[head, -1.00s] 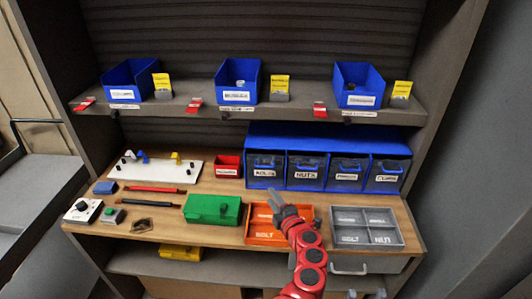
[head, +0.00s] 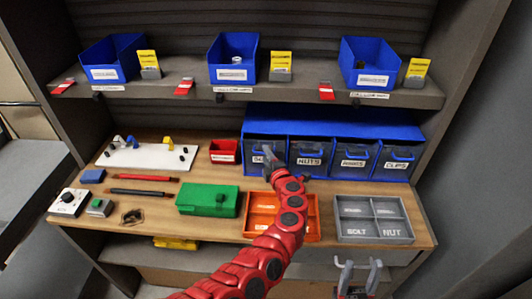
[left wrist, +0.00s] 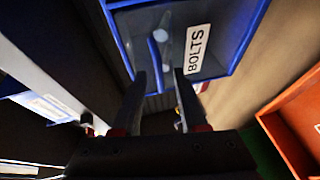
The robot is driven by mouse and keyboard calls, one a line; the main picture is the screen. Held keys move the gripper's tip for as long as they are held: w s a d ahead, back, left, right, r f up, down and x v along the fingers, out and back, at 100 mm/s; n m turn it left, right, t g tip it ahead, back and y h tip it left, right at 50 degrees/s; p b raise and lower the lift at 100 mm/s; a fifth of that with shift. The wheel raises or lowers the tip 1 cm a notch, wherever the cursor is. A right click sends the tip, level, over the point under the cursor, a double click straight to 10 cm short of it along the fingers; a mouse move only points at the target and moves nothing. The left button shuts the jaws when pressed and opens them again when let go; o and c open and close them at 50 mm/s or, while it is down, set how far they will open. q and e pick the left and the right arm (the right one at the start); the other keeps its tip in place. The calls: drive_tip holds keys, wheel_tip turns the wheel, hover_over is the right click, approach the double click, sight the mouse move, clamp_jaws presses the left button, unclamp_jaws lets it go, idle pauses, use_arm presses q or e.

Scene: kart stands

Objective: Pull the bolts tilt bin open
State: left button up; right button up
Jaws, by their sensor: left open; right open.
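The bolts tilt bin (head: 252,143) is the leftmost dark-fronted bin in the blue housing (head: 330,120) at the back of the bench. It looks shut, and my gripper partly hides its label. The left wrist view shows its front (left wrist: 225,35) with the BOLTS label and a curved blue handle (left wrist: 155,58). My left gripper (head: 268,152) is at this bin's front, open and empty. Its fingertips (left wrist: 160,78) show just short of the handle; I cannot tell whether they touch it. My right gripper (head: 357,266) is open and empty at the lower right, below the bench edge.
The nuts bin (head: 309,148) and two more tilt bins are to the right. An orange tray (head: 312,222) lies under my left arm, with a grey divided tray (head: 372,240) beside it. A green box (head: 207,200) stands left. A shelf (head: 300,94) with blue bins overhangs.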

use_arm(q)
drive_tip(key=shift+w+a, duration=0.2)
drive_tip(key=shift+w, duration=0.15)
drive_tip(key=shift+s, duration=0.1)
drive_tip(key=shift+c, duration=0.3)
clamp_jaws()
idle(0.9)
